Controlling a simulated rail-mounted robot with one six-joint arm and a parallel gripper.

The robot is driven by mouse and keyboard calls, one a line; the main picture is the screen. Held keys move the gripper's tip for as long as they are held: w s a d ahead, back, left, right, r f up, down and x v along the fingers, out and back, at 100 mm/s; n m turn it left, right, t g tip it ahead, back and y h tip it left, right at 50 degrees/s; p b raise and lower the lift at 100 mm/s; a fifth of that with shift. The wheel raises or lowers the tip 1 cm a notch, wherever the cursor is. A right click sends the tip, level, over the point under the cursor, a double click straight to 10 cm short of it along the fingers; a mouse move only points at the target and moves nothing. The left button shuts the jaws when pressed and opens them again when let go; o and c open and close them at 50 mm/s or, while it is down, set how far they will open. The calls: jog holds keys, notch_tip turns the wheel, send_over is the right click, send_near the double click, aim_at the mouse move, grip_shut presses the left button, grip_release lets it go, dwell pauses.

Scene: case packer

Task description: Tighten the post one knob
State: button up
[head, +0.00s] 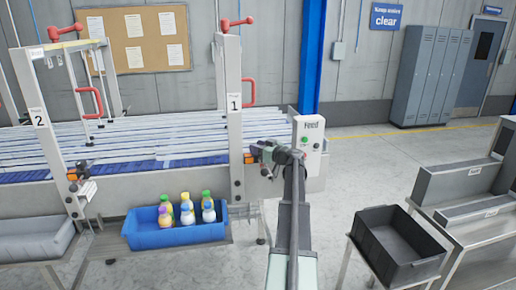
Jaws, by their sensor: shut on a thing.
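Post one (234,110) is the pale upright with the "1" label, at the right end of the conveyor in the head view. My gripper (255,152) is at the right side of this post, beside a small orange part (249,158). It is shut on the post one knob, which the fingers mostly hide. How far the knob is turned does not show.
The grey Feed box (309,130) with green and red buttons stands just right of my gripper. A blue crate (147,238) with several bottles is below left. A black bin (396,247) is at right. Post two (45,130) stands at left.

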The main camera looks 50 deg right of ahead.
jog(key=h, duration=0.1)
jog(key=m+h, duration=0.2)
jog(key=shift+a+h, duration=0.25)
jog(key=shift+h, duration=0.15)
jog(key=m+h, duration=0.1)
jog(key=m+g+h, duration=0.1)
jog(key=h, duration=0.1)
jog(key=shift+d+m+h, duration=0.25)
jog(key=shift+m+h, duration=0.05)
jog(key=shift+m, duration=0.1)
jog(key=o, duration=0.9)
jog(key=shift+o, duration=0.2)
jog(key=v, duration=1)
jog(key=shift+s+a, duration=0.2)
jog(key=shift+s, duration=0.2)
jog(key=shift+r, duration=0.1)
